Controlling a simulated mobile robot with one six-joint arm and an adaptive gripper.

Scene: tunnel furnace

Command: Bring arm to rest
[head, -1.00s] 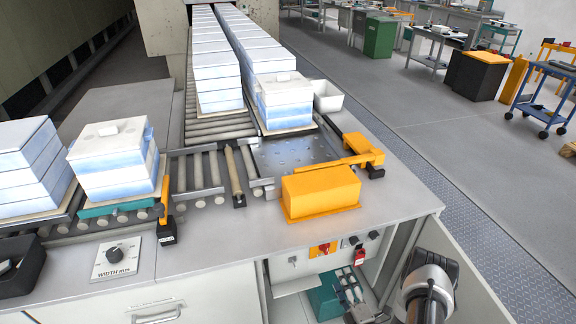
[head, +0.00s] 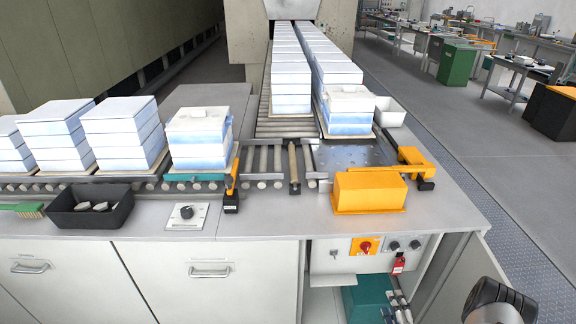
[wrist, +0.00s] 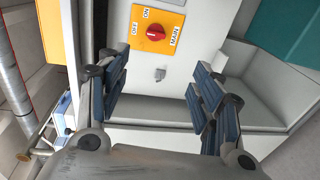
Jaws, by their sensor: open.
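My gripper (wrist: 160,95) shows in the wrist view with its two blue-padded fingers wide apart and nothing between them. Beyond it is the cabinet front with a red rotary main switch (wrist: 156,32) on a yellow plate. The switch's pointer lies roughly sideways, and a small grey latch or key fitting (wrist: 160,73) sits below the plate. In the head view the same switch (head: 365,246) is on the panel under the worktop. Only part of my arm shows at the lower right there; the gripper itself is out of that view.
Stacks of white-and-blue blocks (head: 200,140) stand on the roller conveyor (head: 265,165). An orange box (head: 368,193) sits on the worktop above the switch panel. A cabinet door (head: 497,262) stands open beside my arm. The floor (head: 500,165) at right is clear.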

